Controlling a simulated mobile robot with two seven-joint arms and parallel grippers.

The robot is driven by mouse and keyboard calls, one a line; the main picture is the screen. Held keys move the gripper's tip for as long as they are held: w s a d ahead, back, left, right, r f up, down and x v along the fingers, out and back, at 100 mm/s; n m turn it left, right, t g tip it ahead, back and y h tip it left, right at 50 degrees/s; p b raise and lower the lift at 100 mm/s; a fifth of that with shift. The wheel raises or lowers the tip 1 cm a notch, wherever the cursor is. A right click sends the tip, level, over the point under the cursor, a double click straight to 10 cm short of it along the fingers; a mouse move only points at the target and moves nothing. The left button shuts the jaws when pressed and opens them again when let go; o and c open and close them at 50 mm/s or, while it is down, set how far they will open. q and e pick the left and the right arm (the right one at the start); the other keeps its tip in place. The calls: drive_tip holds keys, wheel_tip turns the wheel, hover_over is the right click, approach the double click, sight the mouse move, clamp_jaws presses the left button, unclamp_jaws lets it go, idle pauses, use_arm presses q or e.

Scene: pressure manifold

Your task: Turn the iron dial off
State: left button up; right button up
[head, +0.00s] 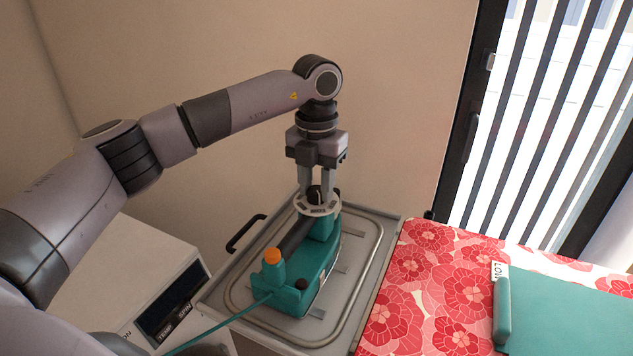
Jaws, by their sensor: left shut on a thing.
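A teal iron (318,270) lies on a grey metal rest in the middle of the head view. It has a dark handle, an orange knob (272,256) at its near end and a teal cord running to the lower left. The dial (322,209) is a pale disc with markings and a dark raised grip at the iron's far end. My left gripper (316,192) points straight down over the dial, its fingers shut on the dark grip. The fingers hide part of the dial, and its markings are too small to read. My right gripper is not in view.
The metal rest (212,300) has a raised rim and a black handle (246,233) at its left. A white unit with a dark display (172,302) stands at lower left. A red floral ironing surface (425,310) with a teal cloth (580,315) lies right. A wall stands behind.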

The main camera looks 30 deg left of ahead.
sight(316, 190)
use_arm(q)
drive_tip(key=n, duration=0.4)
drive_tip(key=shift+r+n, duration=0.1)
drive_tip(key=shift+n, duration=0.3)
drive_tip(key=n, duration=0.4)
drive_tip(key=shift+n, duration=0.3)
drive_tip(key=shift+p, duration=0.3)
drive_tip(key=o, duration=1)
drive_tip(key=shift+o, duration=0.2)
drive_tip(key=shift+r+b, duration=0.55)
drive_tip(key=shift+r, duration=3)
drive_tip(key=shift+s+f, duration=0.1)
